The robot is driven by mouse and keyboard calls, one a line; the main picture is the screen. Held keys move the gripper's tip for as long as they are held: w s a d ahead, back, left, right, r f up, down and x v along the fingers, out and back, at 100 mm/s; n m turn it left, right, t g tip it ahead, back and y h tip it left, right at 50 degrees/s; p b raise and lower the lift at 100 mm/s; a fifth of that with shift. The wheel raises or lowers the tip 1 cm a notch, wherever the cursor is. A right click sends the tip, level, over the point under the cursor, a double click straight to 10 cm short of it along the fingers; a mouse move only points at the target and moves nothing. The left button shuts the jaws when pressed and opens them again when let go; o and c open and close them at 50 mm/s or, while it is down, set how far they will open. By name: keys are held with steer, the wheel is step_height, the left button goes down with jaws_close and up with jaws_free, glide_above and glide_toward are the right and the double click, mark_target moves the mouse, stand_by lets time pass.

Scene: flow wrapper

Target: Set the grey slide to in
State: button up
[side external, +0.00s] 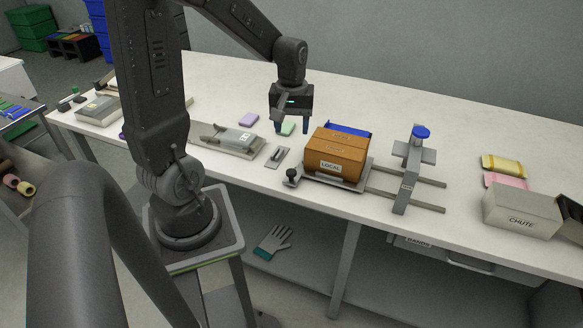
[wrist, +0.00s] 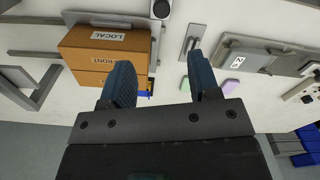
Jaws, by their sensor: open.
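A small grey plate with a narrow raised grey slide piece (side external: 279,155) lies on the table just left of the orange-brown boxes. It also shows near the top middle of the wrist view (wrist: 191,44). No marking for its positions is readable, so I cannot tell how it is set. My gripper (side external: 291,129) hangs above the table behind the plate, pointing down, clear of it. In the wrist view its two dark blue fingers (wrist: 160,76) are spread apart with nothing between them.
Orange-brown boxes (side external: 336,155), one labelled LOCAL, stand on a railed carriage with a black knob (side external: 291,174). A grey upright with a blue knob (side external: 421,132) stands right. A grey latched unit (side external: 232,138) lies left. Green (side external: 288,129) and purple (side external: 248,119) pieces lie nearby.

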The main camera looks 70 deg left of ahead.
mark_target(291, 171)
step_height(291, 171, down, 14)
steer(key=shift+a+f, duration=0.1)
steer(key=shift+a, duration=0.05)
stand_by(0.4)
steer(key=shift+c, duration=0.2)
jaws_close()
stand_by(0.3)
